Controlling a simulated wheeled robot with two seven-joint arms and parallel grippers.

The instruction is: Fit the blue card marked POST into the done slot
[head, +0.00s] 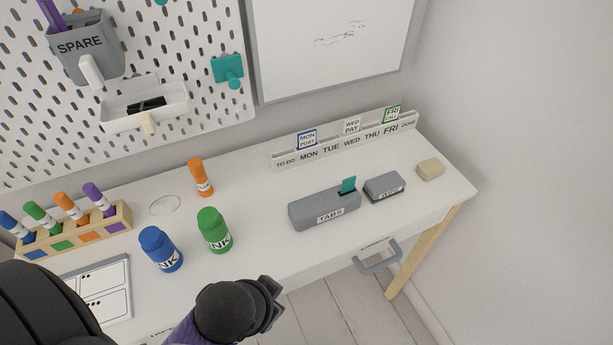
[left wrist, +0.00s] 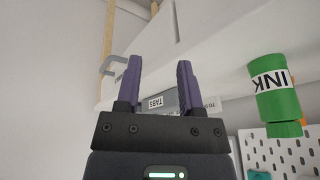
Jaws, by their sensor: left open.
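The blue-edged card marked MON POST (head: 307,139) stands upright in the long white rack (head: 285,160), above the MON label. The rack's labels run from TO DO at the left to DONE (head: 408,125) at the right end. No card shows above DONE. My left gripper (head: 271,301) is low in the head view, in front of the desk edge and well apart from the rack. It is open and empty, with purple fingers apart in the left wrist view (left wrist: 160,80). My right gripper is not in view.
A cream PAY card (head: 352,126) and a green-edged FRI card (head: 392,114) stand in the rack. The TABS box (head: 310,212), a grey box (head: 384,187) and a beige block (head: 431,169) sit before it. Green (head: 214,231) and blue (head: 160,249) ink bottles stand left.

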